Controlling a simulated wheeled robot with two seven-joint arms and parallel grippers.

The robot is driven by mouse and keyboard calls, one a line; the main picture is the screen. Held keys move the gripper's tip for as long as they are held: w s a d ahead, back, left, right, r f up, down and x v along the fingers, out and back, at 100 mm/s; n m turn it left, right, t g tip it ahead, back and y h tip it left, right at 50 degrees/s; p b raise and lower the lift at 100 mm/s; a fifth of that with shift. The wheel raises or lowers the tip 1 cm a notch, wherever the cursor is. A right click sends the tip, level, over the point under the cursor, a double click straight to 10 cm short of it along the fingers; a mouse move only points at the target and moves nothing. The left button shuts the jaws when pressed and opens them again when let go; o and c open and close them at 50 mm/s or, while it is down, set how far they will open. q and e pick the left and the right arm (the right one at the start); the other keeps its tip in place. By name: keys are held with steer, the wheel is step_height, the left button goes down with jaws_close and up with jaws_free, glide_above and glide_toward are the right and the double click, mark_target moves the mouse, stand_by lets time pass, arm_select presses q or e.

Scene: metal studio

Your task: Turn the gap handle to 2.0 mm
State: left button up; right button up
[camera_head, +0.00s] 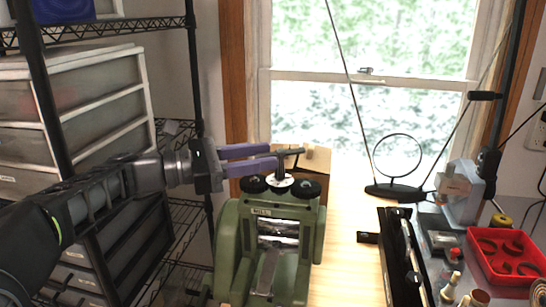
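A green rolling mill (230,245) stands on the wooden table, with shiny rollers in its middle. On its top sit two black round knobs (307,188) and a white disc (281,181) between them. A dark T-shaped gap handle (292,151) rises above the disc, its bar lying roughly sideways. My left gripper (274,156) comes in from the left, its two purple fingers apart with a visible gap. The fingertips are close to the left end of the bar; I cannot tell whether they touch it. Any scale marks on the disc are too small to read. My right gripper is out of view.
A cardboard-coloured box (316,158) is behind the mill. To the right are a black bar-like tool (397,255), a red tray (508,262) and a ring stand (396,190). A drawer unit (100,100) and wire shelving stand left. Bare wood (345,245) lies right of the mill.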

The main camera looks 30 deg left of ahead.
arm_select(q)
steer(key=v, duration=0.4)
steer(key=shift+s+a, duration=0.1)
steer(key=shift+s, duration=0.05)
steer(key=shift+f, duration=0.1)
stand_by(0.3)
